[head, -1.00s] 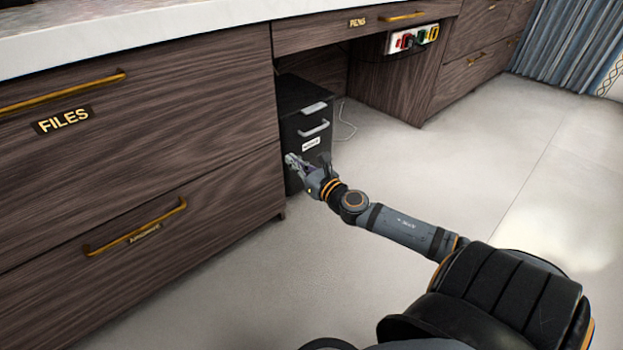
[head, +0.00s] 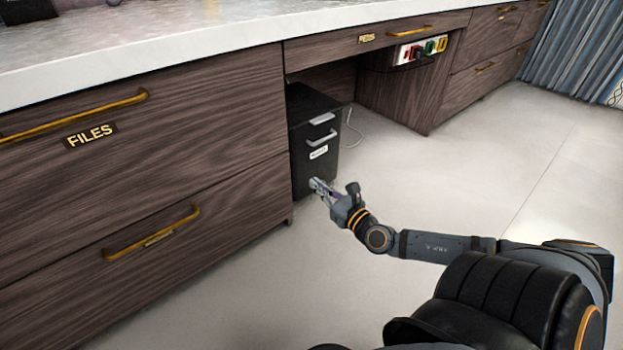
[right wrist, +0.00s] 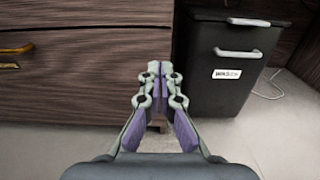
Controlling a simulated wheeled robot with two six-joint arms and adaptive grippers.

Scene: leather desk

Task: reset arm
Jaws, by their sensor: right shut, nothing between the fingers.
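My right gripper (head: 315,187) is shut and empty, held above the floor just in front of the black bin under the desk. It also shows in the right wrist view (right wrist: 161,72), its fingertips together with nothing between them. My right arm reaches in from the lower right of the head view. My left gripper is not in view.
The black bin (head: 303,170) with a white label stands under the desk, right of the wooden FILES drawers (head: 200,110). A power strip (head: 421,49) hangs under the desktop (head: 180,38). The pale floor (head: 480,190) at right is clear.

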